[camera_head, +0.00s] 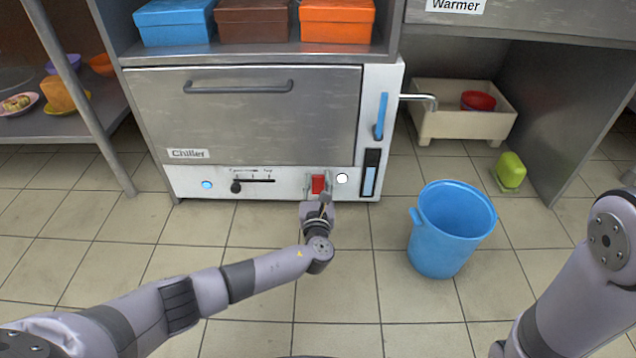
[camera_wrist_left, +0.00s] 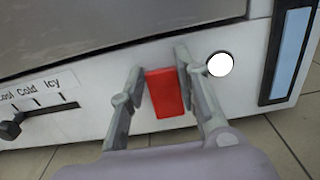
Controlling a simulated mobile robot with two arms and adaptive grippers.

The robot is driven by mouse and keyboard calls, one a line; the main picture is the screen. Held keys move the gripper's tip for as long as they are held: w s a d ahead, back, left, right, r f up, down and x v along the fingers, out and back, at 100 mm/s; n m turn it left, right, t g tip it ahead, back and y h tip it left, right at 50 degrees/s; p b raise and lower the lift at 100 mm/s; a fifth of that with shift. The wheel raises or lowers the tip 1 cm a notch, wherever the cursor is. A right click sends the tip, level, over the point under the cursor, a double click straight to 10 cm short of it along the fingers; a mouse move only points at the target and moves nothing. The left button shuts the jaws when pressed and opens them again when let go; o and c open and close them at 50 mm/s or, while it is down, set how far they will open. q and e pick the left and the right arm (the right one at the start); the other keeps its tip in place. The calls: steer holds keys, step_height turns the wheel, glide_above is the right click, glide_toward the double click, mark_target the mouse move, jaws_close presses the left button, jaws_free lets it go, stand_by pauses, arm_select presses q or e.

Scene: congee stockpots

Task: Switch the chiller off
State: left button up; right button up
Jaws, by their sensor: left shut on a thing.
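The chiller (camera_head: 270,120) is a steel cabinet with a wide closed door and a pale control strip below it. A red switch (camera_head: 318,183) sits on that strip, left of a round white light (camera_head: 342,178). My left gripper (camera_head: 318,197) is at the strip. In the left wrist view its fingers stand on both sides of the red switch (camera_wrist_left: 166,92), shut on it. The white light (camera_wrist_left: 220,64) shows just right of the fingers. A blue light (camera_head: 207,185) and a slider knob (camera_head: 236,187) are further left. My right gripper is out of view.
A blue bucket (camera_head: 445,240) stands on the floor right of my left gripper. A tap (camera_head: 420,98) juts out above a beige basin (camera_head: 455,124). A green item (camera_head: 510,171) lies at the right. Coloured boxes (camera_head: 252,20) sit above the chiller. The floor before it is otherwise clear.

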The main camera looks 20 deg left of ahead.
mark_target(318, 194)
arm_select(q)
steer(key=shift+f, duration=0.1)
steer(key=shift+c, duration=0.4)
steer(key=shift+s+f+t, duration=0.15)
steer(key=shift+f+t, duration=0.05)
steer(key=shift+t, duration=0.4)
steer(key=shift+s+f+t+y, duration=0.15)
steer(key=shift+t+y, duration=0.1)
steer(key=shift+t, duration=0.4)
steer(key=shift+s+f+t+y, duration=0.1)
steer(key=shift+t+y, duration=0.15)
steer(key=shift+t, duration=0.4)
steer(key=shift+s+d, duration=0.1)
steer(key=o, duration=1.2)
steer(key=shift+c, duration=0.2)
steer(key=shift+v, duration=0.85)
steer(key=s+d, duration=0.3)
steer(key=s, duration=0.8)
